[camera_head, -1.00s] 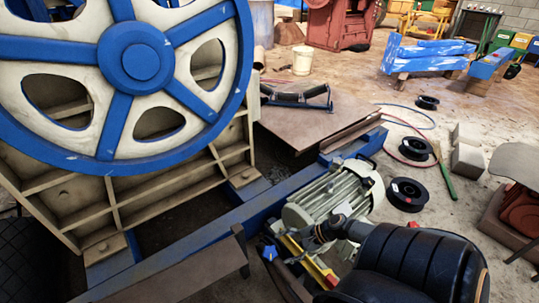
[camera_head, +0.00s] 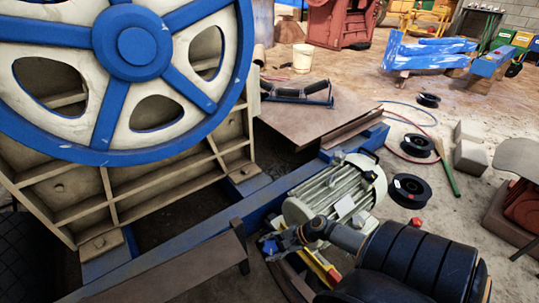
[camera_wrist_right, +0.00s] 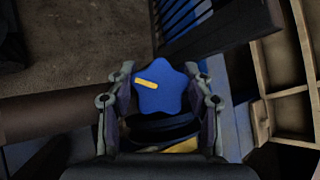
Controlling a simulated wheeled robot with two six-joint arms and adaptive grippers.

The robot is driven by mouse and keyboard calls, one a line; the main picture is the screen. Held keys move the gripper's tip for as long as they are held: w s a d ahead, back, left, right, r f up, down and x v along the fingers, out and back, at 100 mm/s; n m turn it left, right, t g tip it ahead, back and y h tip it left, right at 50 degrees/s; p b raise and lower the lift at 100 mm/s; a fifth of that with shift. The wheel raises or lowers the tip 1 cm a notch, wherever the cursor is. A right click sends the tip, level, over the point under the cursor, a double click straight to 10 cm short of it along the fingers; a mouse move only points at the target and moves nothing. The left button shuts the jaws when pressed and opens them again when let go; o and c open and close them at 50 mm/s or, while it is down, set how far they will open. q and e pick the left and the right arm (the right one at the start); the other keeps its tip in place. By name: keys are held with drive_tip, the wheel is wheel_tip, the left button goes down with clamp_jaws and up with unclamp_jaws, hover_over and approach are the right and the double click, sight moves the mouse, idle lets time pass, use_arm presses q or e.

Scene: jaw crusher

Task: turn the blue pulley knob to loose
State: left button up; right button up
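The blue pulley knob (camera_wrist_right: 163,92) is star-shaped with a short yellow mark on its face. In the right wrist view it sits between the two fingers of my right gripper (camera_wrist_right: 161,88). The fingers are spread, one on each side of it; I cannot tell whether they touch it. In the head view my right gripper (camera_head: 284,240) is beside the grey motor, with a bit of the blue knob (camera_head: 269,246) showing at its tips. My left gripper is not in view.
The ribbed grey motor (camera_head: 330,190) stands just behind my right gripper on a blue frame (camera_head: 215,228). The big blue-and-white flywheel (camera_head: 132,55) fills the upper left. A brown beam (camera_head: 195,270) lies left of the gripper. Black spools (camera_head: 410,190) lie on the floor to the right.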

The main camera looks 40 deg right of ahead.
drive_tip(key=c, duration=0.3)
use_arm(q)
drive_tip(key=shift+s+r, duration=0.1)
use_arm(e)
drive_tip(key=shift+n, duration=0.3)
drive_tip(key=shift+r+n+g+p, duration=0.1)
drive_tip(key=shift+n+g+p, duration=0.5)
drive_tip(key=shift+n+g, duration=0.25)
drive_tip(key=shift+n+g+p, duration=0.4)
drive_tip(key=shift+n+g, duration=0.25)
drive_tip(key=shift+n, duration=0.5)
drive_tip(key=shift+s+n+g+p, duration=0.1)
drive_tip(key=shift+n+g+p, duration=0.3)
drive_tip(key=shift+n+g, duration=0.45)
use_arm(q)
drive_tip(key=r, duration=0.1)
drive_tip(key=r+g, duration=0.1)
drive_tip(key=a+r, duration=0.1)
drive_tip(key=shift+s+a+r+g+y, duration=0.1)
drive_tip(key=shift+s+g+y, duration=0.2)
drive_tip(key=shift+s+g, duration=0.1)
use_arm(e)
drive_tip(key=shift+n, duration=0.35)
drive_tip(key=shift+h, duration=0.3)
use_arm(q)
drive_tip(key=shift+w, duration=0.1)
